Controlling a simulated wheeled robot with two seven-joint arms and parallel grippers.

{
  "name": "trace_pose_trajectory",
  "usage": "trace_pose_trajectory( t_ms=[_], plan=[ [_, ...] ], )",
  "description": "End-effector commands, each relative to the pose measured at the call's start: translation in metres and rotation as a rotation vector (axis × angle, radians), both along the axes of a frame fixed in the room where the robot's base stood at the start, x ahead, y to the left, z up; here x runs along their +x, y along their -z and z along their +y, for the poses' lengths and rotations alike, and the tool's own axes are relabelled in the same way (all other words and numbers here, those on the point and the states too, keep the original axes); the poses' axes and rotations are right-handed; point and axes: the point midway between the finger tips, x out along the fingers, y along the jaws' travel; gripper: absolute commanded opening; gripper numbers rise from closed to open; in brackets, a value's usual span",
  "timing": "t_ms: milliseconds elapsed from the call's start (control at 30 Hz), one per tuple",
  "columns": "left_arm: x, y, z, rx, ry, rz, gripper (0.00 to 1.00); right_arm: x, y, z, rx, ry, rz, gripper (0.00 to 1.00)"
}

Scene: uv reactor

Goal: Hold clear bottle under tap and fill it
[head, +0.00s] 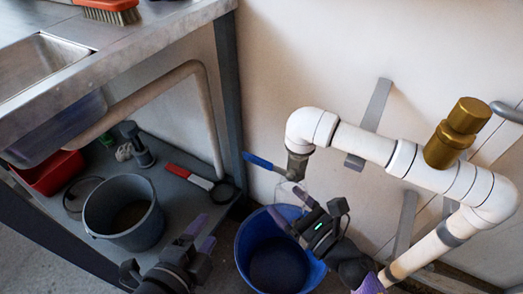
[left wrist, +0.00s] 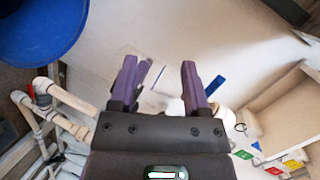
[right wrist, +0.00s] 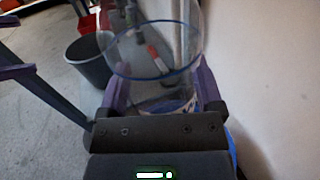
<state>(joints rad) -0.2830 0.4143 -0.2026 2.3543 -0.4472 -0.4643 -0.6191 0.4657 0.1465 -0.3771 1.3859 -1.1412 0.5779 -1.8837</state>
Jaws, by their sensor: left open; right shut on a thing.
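The tap (head: 297,165) hangs from the white pipe's left end, with its blue lever (head: 258,160) pointing left. A blue lever also shows beyond my left fingers in the left wrist view (left wrist: 215,85). My right gripper (head: 293,212) is just below the tap, shut on the clear bottle (right wrist: 155,45). In the right wrist view the bottle is between both fingers, its round blue-edged end towards the top. In the head view it is faint and partly hidden, so its exact alignment under the spout is unclear. My left gripper (head: 200,228) is open and empty, left of and below the tap.
A blue bucket (head: 245,245) stands on the floor below the tap. A grey bucket (head: 125,235) and a red tub (head: 48,172) are under the metal sink bench (head: 130,50). The white pipe (head: 365,143) with a brass fitting (head: 458,132) runs along the wall to the right.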

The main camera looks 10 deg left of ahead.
Motion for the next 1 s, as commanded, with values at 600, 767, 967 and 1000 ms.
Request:
trace_pose_trajectory(
  t_ms=[600, 767, 967, 1000],
  plan=[
    [0.065, -0.096, -0.054, 0.189, 0.217, -0.408, 0.60, 0.000, 0.000, 0.000, 0.000, 0.000, 0.000, 0.27],
    [0.099, -0.095, -0.066, 0.189, 0.215, -0.404, 0.60, 0.000, 0.000, 0.000, 0.000, 0.000, 0.000, 0.27],
    [0.121, -0.094, -0.072, 0.189, 0.216, -0.400, 0.60, 0.000, 0.000, 0.000, 0.000, 0.000, 0.000, 0.27],
    [0.122, -0.094, -0.073, 0.189, 0.216, -0.400, 0.60, 0.000, 0.000, 0.000, 0.000, 0.000, 0.000, 0.27]
  ],
)
